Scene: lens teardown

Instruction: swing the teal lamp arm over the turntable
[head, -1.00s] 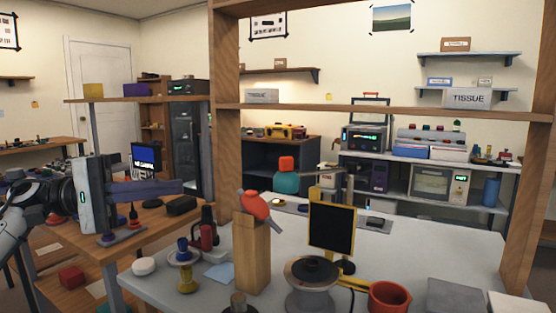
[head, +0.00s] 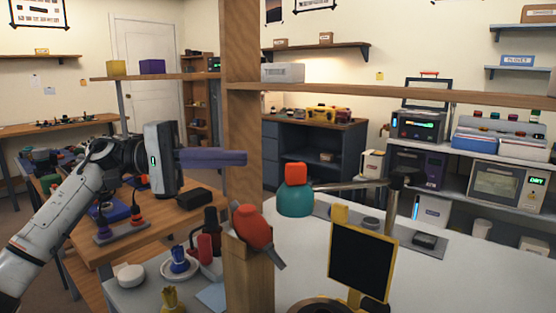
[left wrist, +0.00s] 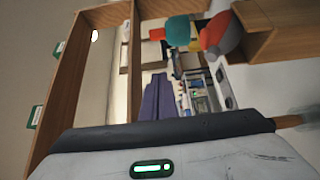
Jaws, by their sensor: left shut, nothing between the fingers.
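The teal lamp head (head: 296,201) with an orange-red cap sits on a thin metal arm (head: 345,186) that reaches left from an upright post (head: 391,205). It also shows in the left wrist view (left wrist: 178,31). The turntable (head: 322,307) is mostly cut off at the bottom edge of the head view, below and a little right of the lamp head. My left gripper (head: 244,158) has its purple fingers shut and empty, overlapping the wooden post in the picture, left of and higher than the lamp head. Its fingers show in the left wrist view (left wrist: 160,98). My right gripper is not in view.
A wooden frame post (head: 242,110) and crossbar (head: 400,93) stand between the gripper and the lamp in the picture. A red-orange tool (head: 252,227) rests on a wooden block.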

